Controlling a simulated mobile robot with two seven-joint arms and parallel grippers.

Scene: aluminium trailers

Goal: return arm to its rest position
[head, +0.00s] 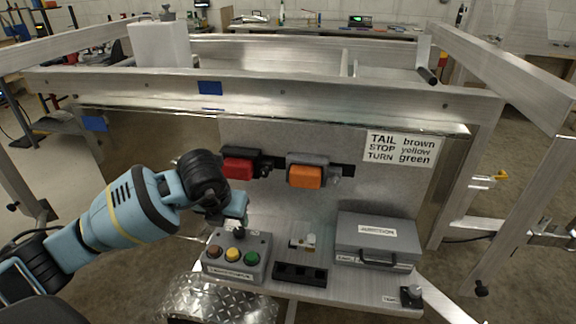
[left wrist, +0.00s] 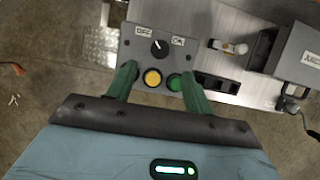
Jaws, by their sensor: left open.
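My left arm comes in from the left in the head view, and its gripper (head: 236,212) hangs over the grey control box (head: 238,272). In the left wrist view my left gripper (left wrist: 155,85) has its two green fingers spread apart with nothing between them. The box also shows there (left wrist: 140,45). It has a black rotary switch (left wrist: 160,47) marked OFF and ON, a yellow button (left wrist: 153,77) and a green button (head: 251,258). A brown-red button (head: 213,251) shows in the head view. The right gripper is not in view.
A grey case (head: 375,241) and a black slotted holder (head: 300,274) share the shelf with the box. A red lamp (head: 238,168) and an orange lamp (head: 306,176) are on the panel behind, beside a white sign (head: 401,148). Trailer rails (head: 270,97) run above.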

